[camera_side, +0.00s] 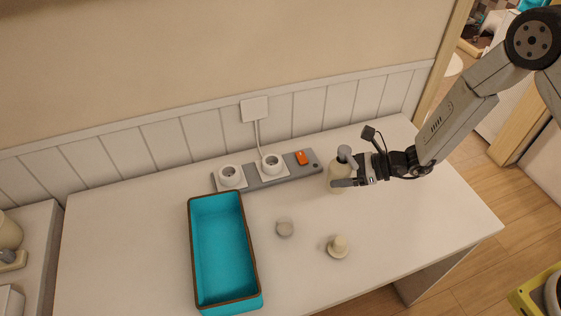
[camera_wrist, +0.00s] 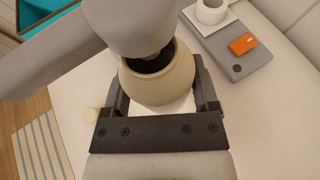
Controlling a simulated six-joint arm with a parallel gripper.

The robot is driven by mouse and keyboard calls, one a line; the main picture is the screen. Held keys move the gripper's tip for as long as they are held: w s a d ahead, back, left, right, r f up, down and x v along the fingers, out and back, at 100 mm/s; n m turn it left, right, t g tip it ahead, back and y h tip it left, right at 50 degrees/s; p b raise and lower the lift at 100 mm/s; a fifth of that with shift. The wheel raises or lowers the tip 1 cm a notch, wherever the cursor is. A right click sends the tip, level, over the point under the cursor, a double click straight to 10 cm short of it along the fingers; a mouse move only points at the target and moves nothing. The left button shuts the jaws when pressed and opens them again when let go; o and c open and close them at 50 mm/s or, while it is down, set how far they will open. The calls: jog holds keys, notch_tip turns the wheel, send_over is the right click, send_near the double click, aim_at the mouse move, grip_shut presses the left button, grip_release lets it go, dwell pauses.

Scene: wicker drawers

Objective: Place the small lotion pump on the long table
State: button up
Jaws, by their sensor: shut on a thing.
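The small lotion pump has a beige round body, a dark collar and a grey head with a long spout. In the side view its body (camera_side: 335,171) is at the right part of the white long table (camera_side: 390,223). In the wrist view the lotion pump (camera_wrist: 155,88) sits upright between the dark fingers, its spout pointing left. My gripper (camera_side: 346,176) reaches in from the right and is shut on the body; it also shows in the wrist view (camera_wrist: 161,90). I cannot tell whether the pump's base touches the tabletop.
A teal bin (camera_side: 222,250) stands at the left of the pump. A grey power strip (camera_side: 266,177) with an orange switch lies along the wall. A small grey round item (camera_side: 285,227) and a cream knobbed item (camera_side: 339,246) are in front. The table's right end is clear.

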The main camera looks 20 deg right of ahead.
jog(key=shift+w+a+f, duration=0.2)
jog(key=shift+w+f, duration=0.5)
jog(key=shift+f, duration=0.2)
jog(key=shift+w+a+f, duration=0.25)
jog(key=shift+w+f, duration=0.5)
jog(key=shift+f, duration=0.1)
jog(key=shift+w+a+f, duration=0.2)
jog(key=shift+w+f, duration=0.5)
jog(key=shift+f, duration=0.2)
jog(key=shift+w+a+f, duration=0.1)
jog(key=shift+w+f, duration=0.15)
jog(key=shift+f, duration=1.6)
jog(key=shift+f, duration=0.1)
jog(key=o, duration=1.3)
